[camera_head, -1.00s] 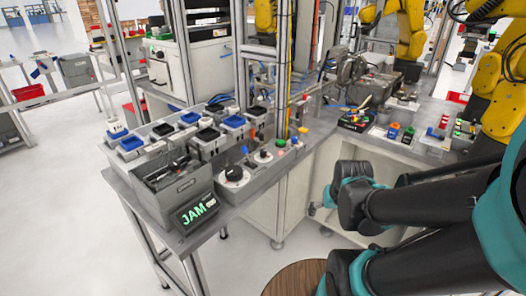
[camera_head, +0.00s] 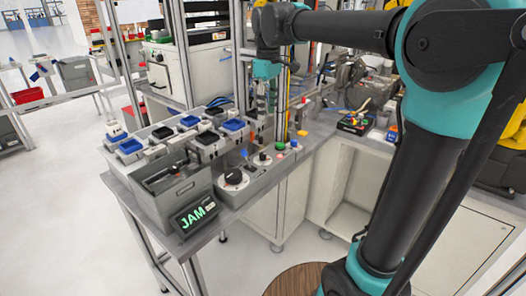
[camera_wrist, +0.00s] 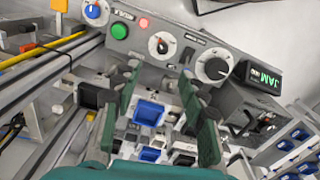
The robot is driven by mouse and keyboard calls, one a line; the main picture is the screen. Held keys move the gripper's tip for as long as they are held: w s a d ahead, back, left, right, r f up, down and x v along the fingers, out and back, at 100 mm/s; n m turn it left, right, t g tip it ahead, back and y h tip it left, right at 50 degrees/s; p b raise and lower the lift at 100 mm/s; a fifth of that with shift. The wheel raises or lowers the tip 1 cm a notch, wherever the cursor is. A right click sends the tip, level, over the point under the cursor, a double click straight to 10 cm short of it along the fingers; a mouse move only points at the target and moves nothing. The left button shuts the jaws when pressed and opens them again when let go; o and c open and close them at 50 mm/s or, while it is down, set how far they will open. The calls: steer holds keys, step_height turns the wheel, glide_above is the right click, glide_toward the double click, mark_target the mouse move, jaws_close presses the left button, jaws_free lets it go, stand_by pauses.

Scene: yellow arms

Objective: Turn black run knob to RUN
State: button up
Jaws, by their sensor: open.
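Two black knobs on white dials sit on the grey control panel (camera_head: 255,186). The larger knob (camera_head: 233,176) is nearest the display and also shows in the wrist view (camera_wrist: 213,68). The smaller knob (camera_head: 262,158) also shows in the wrist view (camera_wrist: 161,45). I cannot read which is the run knob. The display (camera_head: 195,213) reads JAM in green. My gripper (camera_head: 262,108) points down above the panel and trays, apart from both knobs. In the wrist view its two green-edged fingers (camera_wrist: 159,78) stand wide apart with nothing between them.
A green button (camera_wrist: 119,31), a lit red lamp (camera_wrist: 143,22) and a blue knob (camera_wrist: 95,11) share the panel. Blue and black trays (camera_head: 131,145) stand behind it. An upright metal post (camera_head: 281,75) stands close to my gripper. A grey bin (camera_head: 180,188) adjoins the display.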

mark_target(263, 154)
steer(key=shift+n, duration=0.3)
steer(key=f, duration=1)
steer(key=a+f, duration=0.1)
steer(key=f, duration=0.4)
steer(key=shift+a+f, duration=0.1)
steer(key=shift+f, duration=0.3)
jaws_close()
